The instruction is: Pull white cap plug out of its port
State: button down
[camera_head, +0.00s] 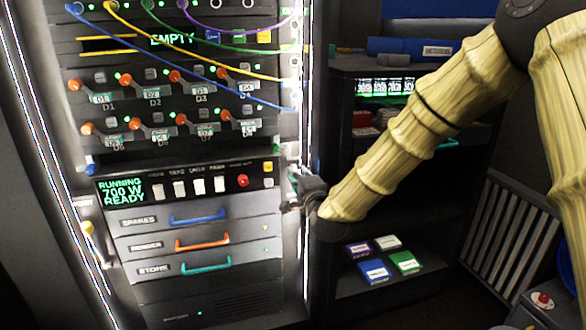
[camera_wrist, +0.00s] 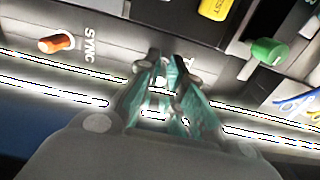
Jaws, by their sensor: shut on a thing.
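My gripper (camera_wrist: 165,75) shows in the wrist view with its teal fingers close together in front of a grey panel face. A small pale thing shows between the fingers, which fits the white cap plug (camera_wrist: 159,84); it is mostly hidden by them. I cannot tell whether it still sits in its port, as the port is hidden. In the head view my gripper (camera_head: 303,188) is at the right edge of the rack (camera_head: 210,287), and the plug cannot be made out there.
An orange plug (camera_wrist: 57,43) by the SYNC label and a green plug (camera_wrist: 269,51) flank the gripper. A yellow block (camera_wrist: 215,8) is above. Left of the gripper, the rack has white switches (camera_head: 196,186) and drawers with coloured handles. A dark shelf (camera_head: 380,215) stands at right.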

jog(key=shift+v, duration=2.05)
jog(key=shift+s, duration=0.15)
jog(key=v, duration=0.8)
jog(key=shift+s+d+p, duration=0.2)
jog(key=shift+s+p, duration=0.15)
jog(key=shift+p, duration=0.05)
